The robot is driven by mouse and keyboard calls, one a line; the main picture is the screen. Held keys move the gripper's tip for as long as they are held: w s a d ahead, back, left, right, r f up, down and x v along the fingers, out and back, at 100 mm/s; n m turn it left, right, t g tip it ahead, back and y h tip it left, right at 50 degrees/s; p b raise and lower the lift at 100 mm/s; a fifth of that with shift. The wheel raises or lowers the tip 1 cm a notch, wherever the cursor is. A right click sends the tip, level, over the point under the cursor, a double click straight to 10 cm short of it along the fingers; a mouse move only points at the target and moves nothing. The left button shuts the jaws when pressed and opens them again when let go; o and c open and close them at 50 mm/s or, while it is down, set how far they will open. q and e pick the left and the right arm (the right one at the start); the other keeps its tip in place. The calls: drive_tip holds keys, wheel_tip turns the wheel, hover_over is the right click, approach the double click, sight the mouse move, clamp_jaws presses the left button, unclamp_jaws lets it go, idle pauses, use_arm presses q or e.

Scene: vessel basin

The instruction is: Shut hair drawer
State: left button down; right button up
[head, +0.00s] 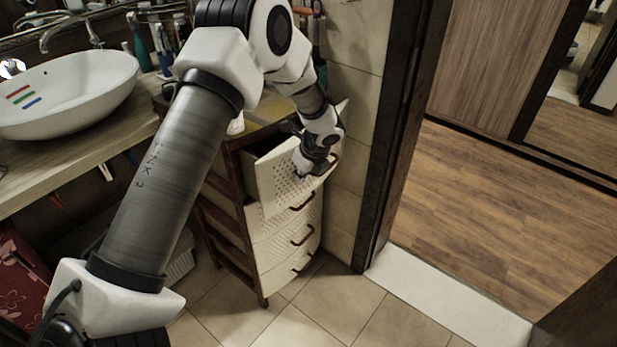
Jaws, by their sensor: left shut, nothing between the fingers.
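The drawer unit (242,236) has a dark red-brown frame and cream woven-look drawer fronts. Its top drawer (276,187) stands pulled out, with a dark gap showing behind its front. The lower drawers (285,240) look closed, each with a brown handle. My left gripper (306,173) is shut and empty at the top drawer's front, near its upper right part. I cannot tell whether it touches the front. The gripper and wrist hide part of the drawer's top edge and its right end. My right gripper is not in view.
A white basin (75,92) sits on a wooden counter (75,163) at the left, with bottles behind it. A tiled wall (350,110) and dark door frame (398,130) stand right of the drawer unit. The tiled floor (330,305) in front is clear.

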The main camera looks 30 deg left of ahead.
use_arm(q)
drive_tip(key=shift+w+d, duration=0.1)
drive_tip(key=shift+w, duration=0.05)
drive_tip(key=shift+a, duration=0.2)
drive_tip(key=a+p, duration=0.1)
drive_tip(key=a, duration=0.1)
drive_tip(key=a+p, duration=0.1)
drive_tip(key=a, duration=0.2)
drive_tip(key=a+p, duration=0.1)
drive_tip(key=a, duration=0.2)
drive_tip(key=shift+w+a, duration=0.1)
drive_tip(key=shift+w, duration=0.15)
drive_tip(key=shift+a, duration=0.1)
drive_tip(key=shift+w+r, duration=0.1)
drive_tip(key=shift+w, duration=0.05)
